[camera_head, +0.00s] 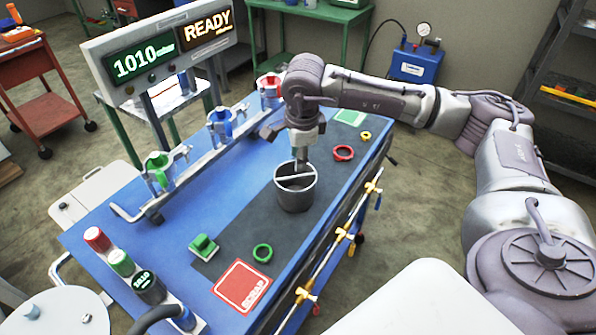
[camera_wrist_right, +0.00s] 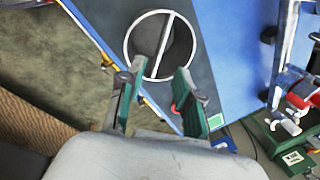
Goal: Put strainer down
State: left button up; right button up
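A dark grey round pot with a light bar across its top, which I take for the strainer (camera_head: 294,193), stands upright on the dark mat (camera_head: 240,215) on the blue bench. My right gripper (camera_head: 301,160) is above its far rim in the head view. In the right wrist view the strainer (camera_wrist_right: 146,36) lies just beyond the fingertips. The two green-padded fingers of the right gripper (camera_wrist_right: 160,70) are spread apart near its rim, with nothing visibly clamped between them. I cannot tell whether they touch it. My left gripper is not in view.
A green block (camera_head: 203,246) and a red scrap plate (camera_head: 242,286) are near the front. A rail with clamps (camera_head: 222,128) runs along the left, below a display (camera_head: 160,50).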

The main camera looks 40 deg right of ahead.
jog(key=shift+s+a+r, duration=0.1)
jog(key=shift+s+r, duration=0.05)
jog(key=shift+r, duration=0.65)
jog(key=shift+s+r, duration=0.15)
jog(key=shift+r, duration=0.6)
jog(key=shift+f, duration=0.1)
